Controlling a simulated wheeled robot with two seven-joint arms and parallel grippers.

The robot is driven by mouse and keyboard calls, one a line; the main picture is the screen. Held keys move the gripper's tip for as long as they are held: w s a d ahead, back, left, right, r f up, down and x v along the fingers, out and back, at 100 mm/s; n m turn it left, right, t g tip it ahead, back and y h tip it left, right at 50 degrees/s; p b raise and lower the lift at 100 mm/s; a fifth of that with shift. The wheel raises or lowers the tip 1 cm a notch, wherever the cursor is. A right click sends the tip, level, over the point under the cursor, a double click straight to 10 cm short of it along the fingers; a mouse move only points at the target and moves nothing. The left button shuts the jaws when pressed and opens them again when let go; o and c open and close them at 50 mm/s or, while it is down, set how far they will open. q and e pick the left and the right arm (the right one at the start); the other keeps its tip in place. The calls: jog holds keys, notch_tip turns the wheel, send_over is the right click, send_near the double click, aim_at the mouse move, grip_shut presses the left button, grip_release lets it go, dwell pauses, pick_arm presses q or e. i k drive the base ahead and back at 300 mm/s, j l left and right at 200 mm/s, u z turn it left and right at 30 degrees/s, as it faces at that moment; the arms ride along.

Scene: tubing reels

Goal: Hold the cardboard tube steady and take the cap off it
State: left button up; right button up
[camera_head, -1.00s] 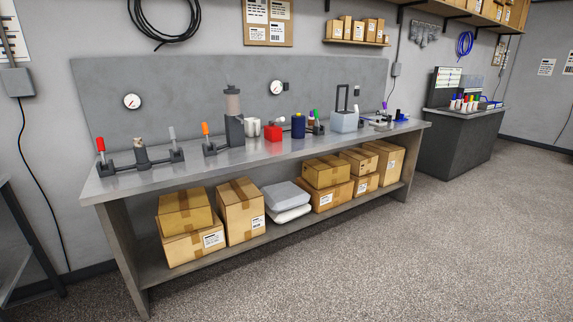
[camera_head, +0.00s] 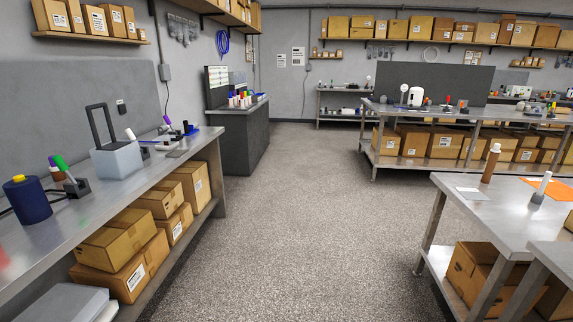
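A slim brown tube (camera_head: 488,168) stands upright on the metal table (camera_head: 480,207) at the right. It looks like the cardboard tube, though it is small in view. A white cap (camera_head: 495,148) sits on its top end. Neither of my grippers is in view.
A wide speckled floor aisle (camera_head: 290,230) lies clear between.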

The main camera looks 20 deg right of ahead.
aim_at(493, 158)
jog(key=i+l+z, duration=0.2)
jog(key=z, duration=0.25)
jog(key=i+l+z, duration=0.1)
jog(key=i+z, duration=0.6)
jog(key=z, duration=0.25)
jog(key=i+j+z, duration=0.1)
jog(key=i+z, duration=0.2)
jog(key=z, duration=0.15)
jog(key=i+j+z, duration=0.25)
jog(key=z, duration=0.2)
jog(key=i+j+z, duration=0.15)
jog(key=i+j, duration=0.15)
jog(key=i, duration=0.05)
